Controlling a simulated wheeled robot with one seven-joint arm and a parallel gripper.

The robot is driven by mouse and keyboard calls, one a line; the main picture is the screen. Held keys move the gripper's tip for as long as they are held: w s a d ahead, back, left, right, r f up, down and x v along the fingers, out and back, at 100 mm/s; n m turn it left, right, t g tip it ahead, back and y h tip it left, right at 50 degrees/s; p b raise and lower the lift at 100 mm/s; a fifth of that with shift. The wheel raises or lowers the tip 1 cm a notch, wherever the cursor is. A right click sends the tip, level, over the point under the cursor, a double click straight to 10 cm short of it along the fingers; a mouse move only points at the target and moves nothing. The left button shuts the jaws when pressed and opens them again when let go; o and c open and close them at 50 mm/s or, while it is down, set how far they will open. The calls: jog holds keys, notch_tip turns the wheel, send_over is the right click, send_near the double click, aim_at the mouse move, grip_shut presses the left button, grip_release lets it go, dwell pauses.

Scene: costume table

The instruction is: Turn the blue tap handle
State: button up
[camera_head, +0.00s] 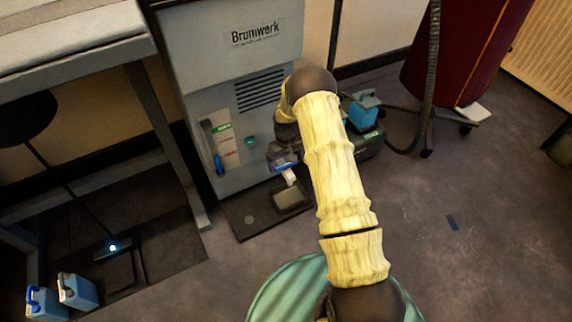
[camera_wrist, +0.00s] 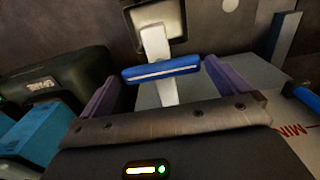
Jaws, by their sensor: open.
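The blue tap handle (camera_wrist: 160,69) is a crosswise bar with a pale stripe, on a white tap (camera_wrist: 156,42), seen in the wrist view. My gripper (camera_wrist: 161,76) is open, with one purple finger near each end of the handle. The handle lies between the fingertips, tilted slightly up to the right. I cannot tell whether either finger touches it. In the head view the white tap (camera_head: 289,175) shows low on the front of the grey Brumwerk machine (camera_head: 200,60), beside my arm. My arm hides part of that area.
A dark tray with a grey block (camera_head: 290,196) lies under the tap. A level gauge (camera_head: 220,145) is on the machine's front. A green case (camera_head: 370,142) and blue container (camera_head: 362,114) stand to the right. A table (camera_head: 75,50) stands left. The floor at right is mostly clear.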

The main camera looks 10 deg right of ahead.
jog(key=shift+f, duration=0.25)
jog(key=c, duration=0.7)
